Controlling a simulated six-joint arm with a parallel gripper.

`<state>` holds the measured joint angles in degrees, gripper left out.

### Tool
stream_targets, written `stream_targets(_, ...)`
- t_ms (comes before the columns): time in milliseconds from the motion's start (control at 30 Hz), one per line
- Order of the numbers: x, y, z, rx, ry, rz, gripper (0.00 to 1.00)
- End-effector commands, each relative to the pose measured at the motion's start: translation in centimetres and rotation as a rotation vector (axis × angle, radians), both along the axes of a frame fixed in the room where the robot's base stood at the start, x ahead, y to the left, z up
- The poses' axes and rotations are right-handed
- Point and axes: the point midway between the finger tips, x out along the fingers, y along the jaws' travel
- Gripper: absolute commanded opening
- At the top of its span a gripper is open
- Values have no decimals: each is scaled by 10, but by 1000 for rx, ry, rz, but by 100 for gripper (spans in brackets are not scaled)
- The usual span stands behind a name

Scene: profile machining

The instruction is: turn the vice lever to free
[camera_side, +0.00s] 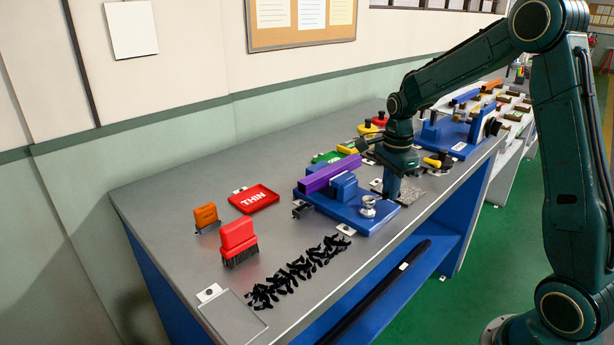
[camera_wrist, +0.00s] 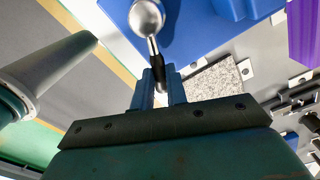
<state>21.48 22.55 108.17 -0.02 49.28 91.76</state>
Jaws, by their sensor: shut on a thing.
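The blue vice (camera_side: 352,213) stands on the bench with a purple profile (camera_side: 328,174) lying across it. The profile also shows at the right of the wrist view (camera_wrist: 304,30). The vice lever's silver hub (camera_side: 368,202) is at the vice's near right end. In the wrist view, the lever (camera_wrist: 153,46) runs from its round metal hub to a dark grip. My gripper (camera_wrist: 162,82) is shut on that dark grip, with a blue finger on each side. In the side view, my gripper (camera_side: 389,190) points down just right of the hub, and the grip is hidden.
A speckled plate (camera_wrist: 213,89) lies close beside my fingers. A red THIN tray (camera_side: 254,199), a red brush (camera_side: 239,240), an orange brush (camera_side: 206,217) and black shavings (camera_side: 300,272) lie left of the vice. Another blue fixture (camera_side: 450,135) stands further back.

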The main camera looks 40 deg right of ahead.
Motion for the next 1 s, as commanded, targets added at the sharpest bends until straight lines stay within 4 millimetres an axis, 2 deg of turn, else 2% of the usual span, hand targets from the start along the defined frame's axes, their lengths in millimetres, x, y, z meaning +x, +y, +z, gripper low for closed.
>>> stream_targets(400, -20, 14, 1, -1, 1, -396, 0)
stream_targets(1000, -36, 43, 1, -1, 1, -950, 0)
